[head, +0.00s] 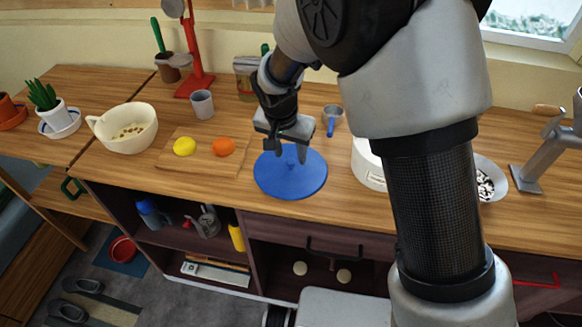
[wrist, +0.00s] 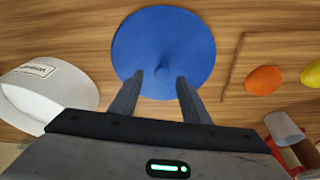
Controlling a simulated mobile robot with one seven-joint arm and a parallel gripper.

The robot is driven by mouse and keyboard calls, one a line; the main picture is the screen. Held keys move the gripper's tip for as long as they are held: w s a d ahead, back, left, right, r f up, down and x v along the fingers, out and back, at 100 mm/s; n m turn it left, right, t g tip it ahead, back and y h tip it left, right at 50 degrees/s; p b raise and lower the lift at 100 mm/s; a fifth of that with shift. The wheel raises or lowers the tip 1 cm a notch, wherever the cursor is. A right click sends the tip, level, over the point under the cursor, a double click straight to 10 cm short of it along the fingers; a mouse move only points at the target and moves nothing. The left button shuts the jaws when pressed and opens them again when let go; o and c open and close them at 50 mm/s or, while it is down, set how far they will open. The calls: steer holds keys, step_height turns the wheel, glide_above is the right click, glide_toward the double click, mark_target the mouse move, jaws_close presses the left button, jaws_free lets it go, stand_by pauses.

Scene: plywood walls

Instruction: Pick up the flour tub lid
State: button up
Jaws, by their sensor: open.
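A round blue lid (head: 290,182) with a small knob at its centre lies flat on the wooden counter; I take it to be the flour tub lid. It also shows in the wrist view (wrist: 164,40), with its knob just beyond my fingertips. My gripper (head: 290,155) is open and empty above the far part of the lid, pointing down. In the wrist view the two fingers (wrist: 160,78) stand apart over the lid's edge. A white tub (head: 368,165) stands to the right, partly hidden by my arm; its label shows in the wrist view (wrist: 40,85).
Left of the lid, a cutting board (head: 203,163) holds a lemon (head: 184,147) and an orange (head: 223,147). A grey cup (head: 202,104), a cream bowl (head: 128,130) and a blue-handled measuring cup (head: 332,119) stand around. The counter's front edge runs close below the lid.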

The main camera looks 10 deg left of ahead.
mark_target(290, 161)
steer(key=x, duration=0.3)
steer(key=shift+w+a+f, duration=0.15)
steer(key=shift+a+f, duration=0.1)
steer(key=shift+f, duration=0.15)
jaws_close()
steer(key=shift+r, duration=0.1)
